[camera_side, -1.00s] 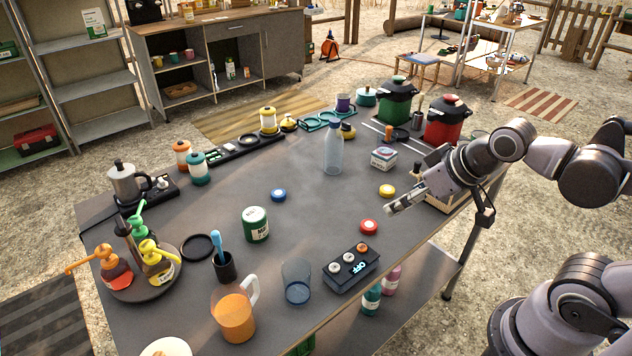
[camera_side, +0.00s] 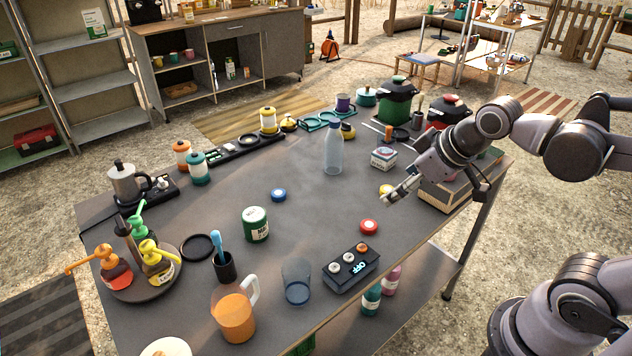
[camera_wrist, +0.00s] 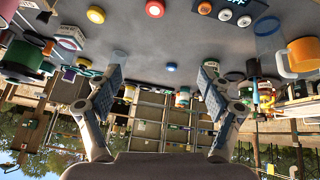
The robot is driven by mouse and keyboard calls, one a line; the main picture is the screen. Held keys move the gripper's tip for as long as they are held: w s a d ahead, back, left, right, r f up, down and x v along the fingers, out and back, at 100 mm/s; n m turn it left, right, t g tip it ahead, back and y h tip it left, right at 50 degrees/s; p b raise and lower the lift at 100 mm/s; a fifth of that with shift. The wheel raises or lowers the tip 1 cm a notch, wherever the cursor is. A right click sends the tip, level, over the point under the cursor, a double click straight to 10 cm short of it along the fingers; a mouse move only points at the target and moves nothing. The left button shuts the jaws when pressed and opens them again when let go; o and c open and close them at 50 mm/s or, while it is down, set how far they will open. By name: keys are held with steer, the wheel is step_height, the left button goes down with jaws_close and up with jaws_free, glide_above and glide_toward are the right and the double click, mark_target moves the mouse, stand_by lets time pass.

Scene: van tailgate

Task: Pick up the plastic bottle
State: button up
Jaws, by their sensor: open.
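The plastic bottle (camera_side: 333,155) is pale, translucent and bluish, and stands upright on the grey table in the side view. My gripper (camera_side: 393,194) is to its right and nearer the camera, over the table near a yellow cap, clearly apart from the bottle. In the wrist view, the two fingers of my gripper (camera_wrist: 162,80) are spread wide with nothing held between them. A bluish shape shows at the left fingertip there, but I cannot tell whether it is the bottle.
A small white box (camera_side: 384,158) stands between bottle and arm. A red cap (camera_side: 369,227), a blue cap (camera_side: 279,195) and a green can (camera_side: 256,224) are on the table's middle. A black switch box (camera_side: 351,268) is at the front. Green and dark red pots stand behind.

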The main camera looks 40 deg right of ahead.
steer(key=w+d+r+n, duration=0.2)
steer(key=w+r+n, duration=0.2)
steer(key=w+n, duration=0.25)
steer(key=n+g+h, duration=0.3)
steer(key=n, duration=1.6)
glide_above(334, 143)
steer(key=s, duration=0.1)
steer(key=f, duration=0.6)
steer(key=shift+a, duration=0.4)
steer(key=x, duration=1)
steer(key=shift+f, duration=0.25)
steer(key=shift+s, duration=0.1)
steer(key=c, duration=1)
